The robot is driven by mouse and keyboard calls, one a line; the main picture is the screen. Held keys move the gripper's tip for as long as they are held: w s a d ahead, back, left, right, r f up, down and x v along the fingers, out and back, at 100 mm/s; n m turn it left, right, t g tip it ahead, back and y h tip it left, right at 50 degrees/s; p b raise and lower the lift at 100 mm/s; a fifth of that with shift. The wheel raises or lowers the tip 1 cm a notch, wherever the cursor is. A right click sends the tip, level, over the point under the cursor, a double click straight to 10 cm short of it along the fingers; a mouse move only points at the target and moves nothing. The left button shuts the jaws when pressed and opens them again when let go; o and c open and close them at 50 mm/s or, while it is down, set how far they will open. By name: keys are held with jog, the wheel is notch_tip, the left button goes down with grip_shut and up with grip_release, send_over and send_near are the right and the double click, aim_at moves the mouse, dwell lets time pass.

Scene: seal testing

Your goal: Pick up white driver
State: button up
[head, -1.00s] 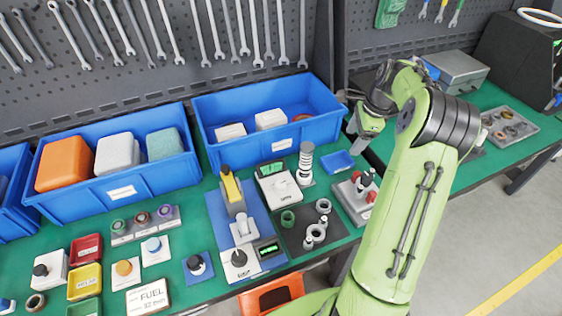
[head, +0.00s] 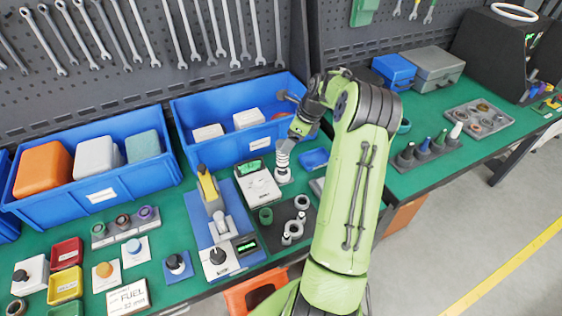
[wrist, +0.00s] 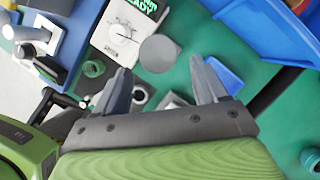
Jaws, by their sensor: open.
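The white driver (head: 456,130) stands upright at the right end of a dark rack (head: 428,154) on the right-hand green bench, beside blue, green and black drivers. My gripper (head: 298,130) is well to the left of it, over the left bench near the striped column (head: 283,160). In the wrist view my gripper (wrist: 160,82) is open, with nothing between its fingers. The white driver does not show in that view.
A grey tray of rings (head: 480,118) lies behind the rack, with a grey case (head: 432,68) and a blue box (head: 394,70) further back. Blue bins (head: 215,145) line the left bench. Bare green surface lies right of the rack.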

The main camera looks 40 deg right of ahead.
aim_at(283, 161)
jog(key=b+x, duration=0.1)
jog(key=x, duration=0.6)
jog(key=shift+w+f, duration=0.1)
jog(key=shift+f, duration=0.3)
jog(key=shift+r, duration=0.15)
jog(key=shift+c, duration=0.8)
jog(key=c, duration=0.9)
jog(key=shift+r, duration=0.1)
jog(key=shift+c, duration=0.7)
